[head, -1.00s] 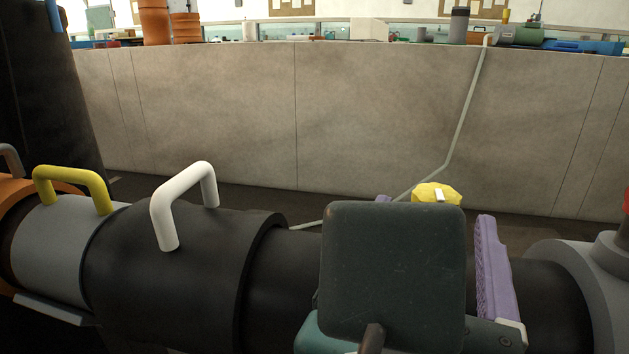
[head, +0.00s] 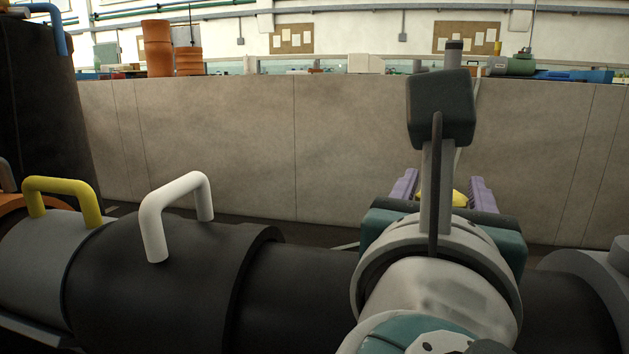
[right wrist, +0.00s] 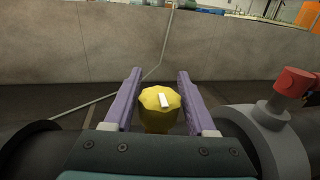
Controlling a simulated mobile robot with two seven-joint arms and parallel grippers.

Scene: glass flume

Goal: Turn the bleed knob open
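The bleed knob is a yellow, lobed knob with a white bar mark on top, seen in the right wrist view (right wrist: 157,121). In the head view the knob (head: 459,198) is mostly hidden behind my right wrist. My right gripper (head: 439,184) has two purple fingers. In the right wrist view the fingers of this gripper (right wrist: 159,76) stand open, one on each side of the knob, with a gap visible on both sides. My left gripper is in neither current view.
A black pipe (head: 296,293) runs across the front. A white handle (head: 155,222) and a yellow handle (head: 62,186) stand up on the left. A red knob (right wrist: 296,82) sits on a grey fitting at the right. A concrete wall (head: 220,135) stands behind.

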